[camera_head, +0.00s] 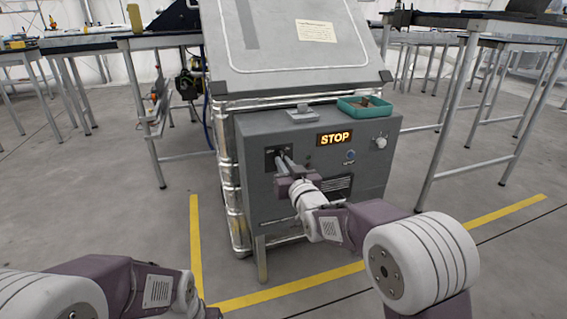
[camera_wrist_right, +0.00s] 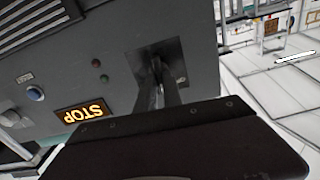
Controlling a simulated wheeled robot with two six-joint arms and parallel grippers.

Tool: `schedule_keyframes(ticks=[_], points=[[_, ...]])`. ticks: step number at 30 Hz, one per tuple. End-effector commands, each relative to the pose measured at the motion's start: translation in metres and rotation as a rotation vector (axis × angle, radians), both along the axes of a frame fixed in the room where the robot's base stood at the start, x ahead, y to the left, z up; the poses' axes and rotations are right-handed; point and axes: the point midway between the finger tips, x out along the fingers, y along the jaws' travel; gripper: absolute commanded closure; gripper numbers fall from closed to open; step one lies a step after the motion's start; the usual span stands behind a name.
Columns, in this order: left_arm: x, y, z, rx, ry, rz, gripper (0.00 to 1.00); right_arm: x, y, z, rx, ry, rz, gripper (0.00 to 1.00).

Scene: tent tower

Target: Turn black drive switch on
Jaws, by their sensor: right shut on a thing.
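The black drive switch sits on a dark plate (camera_head: 271,154) at the upper left of the grey control box's front. The plate also shows in the right wrist view (camera_wrist_right: 177,55). My right gripper (camera_head: 281,158) reaches this plate with its long fingers and is shut on the switch. In the right wrist view its fingers (camera_wrist_right: 162,80) run into the plate. The switch's lever is mostly hidden between the fingers, so its position is unclear. The lit display (camera_head: 335,139) reads STOP. Part of my left arm shows at the lower left, but its gripper does not.
The control box (camera_head: 375,185) has a blue button (camera_head: 350,156) and a light knob (camera_head: 380,143). A teal tray (camera_head: 365,107) with small contents stands on top. A large grey cabinet (camera_head: 290,50) rises behind. Tables stand on both sides. Yellow tape (camera_head: 290,288) marks the floor in front.

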Motion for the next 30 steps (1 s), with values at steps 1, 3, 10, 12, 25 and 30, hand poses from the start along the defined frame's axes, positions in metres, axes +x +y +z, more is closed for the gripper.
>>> schedule_keyframes(ticks=[1,3,10,12,25,30], points=[[0.0,0.0,0.002,0.0,0.0,0.0,0.08,0.0,0.0,0.0,0.038,0.016,0.0,1.0],[0.0,0.0,0.004,0.0,0.0,0.0,0.08,0.0,-0.001,0.0,0.101,0.036,0.0,1.0],[0.0,0.0,0.008,0.0,0.0,0.0,0.08,0.0,-0.002,-0.001,0.304,0.103,0.0,1.0],[0.0,0.0,0.009,0.0,0.0,0.0,0.08,0.0,-0.002,-0.001,0.362,0.121,0.0,1.0],[0.0,0.0,0.014,0.0,0.0,0.0,0.08,0.001,-0.003,-0.003,0.621,0.207,-0.001,1.0],[0.0,0.0,0.015,0.0,0.0,0.0,0.08,0.001,-0.003,-0.004,0.671,0.223,-0.001,1.0]])
